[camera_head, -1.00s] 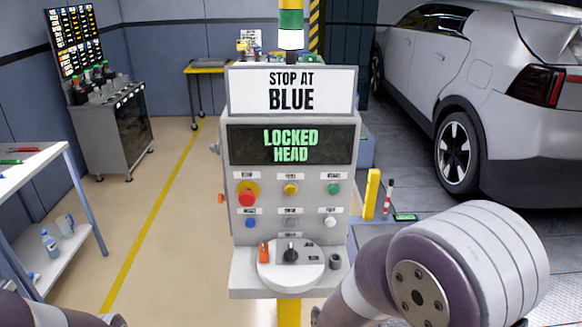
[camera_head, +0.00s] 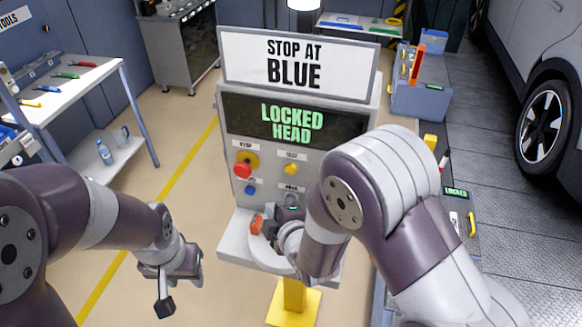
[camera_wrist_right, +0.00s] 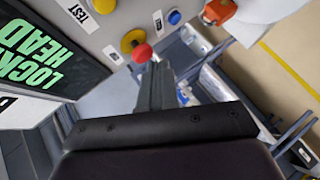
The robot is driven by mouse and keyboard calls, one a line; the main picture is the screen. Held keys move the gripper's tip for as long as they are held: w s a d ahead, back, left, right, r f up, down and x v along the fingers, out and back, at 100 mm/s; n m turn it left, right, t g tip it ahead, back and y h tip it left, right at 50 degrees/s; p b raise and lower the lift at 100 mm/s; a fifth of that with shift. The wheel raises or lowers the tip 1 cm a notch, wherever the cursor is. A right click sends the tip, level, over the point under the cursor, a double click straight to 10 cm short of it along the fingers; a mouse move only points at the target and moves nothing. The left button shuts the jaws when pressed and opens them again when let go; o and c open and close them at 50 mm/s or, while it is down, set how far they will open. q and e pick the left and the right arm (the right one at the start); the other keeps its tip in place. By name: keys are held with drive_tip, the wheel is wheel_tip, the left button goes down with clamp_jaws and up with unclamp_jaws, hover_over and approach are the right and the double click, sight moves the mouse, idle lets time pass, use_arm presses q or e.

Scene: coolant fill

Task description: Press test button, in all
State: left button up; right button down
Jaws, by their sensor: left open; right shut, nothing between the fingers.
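The control panel (camera_head: 232,190) is a grey box with a "STOP AT BLUE" sign and a "LOCKED HEAD" screen. The yellow test button (camera_head: 291,169) sits under its label, right of the red button (camera_head: 243,170) on its yellow collar; in the right wrist view the yellow button (camera_wrist_right: 103,6) is cut by the top edge. My right gripper (camera_head: 288,214) is shut and empty, in front of the panel's lower part; its fingers (camera_wrist_right: 155,72) also show in the right wrist view. Contact cannot be told. My left gripper (camera_head: 180,292) is open, left of the panel.
A blue button (camera_head: 250,190) and an orange piece (camera_head: 256,225) on the panel's ledge are close to my right gripper. My right arm hides the panel's right side. A white table (camera_head: 75,85) stands left; the car (camera_head: 560,90) is right. Floor left of the panel is clear.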

sight(291, 170)
use_arm(q)
drive_tip(key=shift+w+d+f, duration=0.1)
drive_tip(key=shift+w+d, duration=0.05)
drive_tip(key=shift+d, duration=0.1)
use_arm(e)
drive_tip(key=w+d, duration=0.3)
drive_tip(key=w, duration=0.5)
drive_tip(key=shift+w+d, duration=0.15)
drive_tip(key=shift+w, duration=0.15)
drive_tip(key=shift+f, duration=0.1)
use_arm(q)
drive_tip(key=shift+d, duration=0.1)
drive_tip(key=shift+f, duration=0.1)
use_arm(e)
drive_tip(key=shift+w, duration=0.15)
idle(1.4)
use_arm(q)
drive_tip(key=shift+f+b, duration=0.1)
drive_tip(key=shift+b, duration=0.25)
use_arm(e)
drive_tip(key=shift+w+d, duration=0.15)
drive_tip(key=shift+w, duration=0.15)
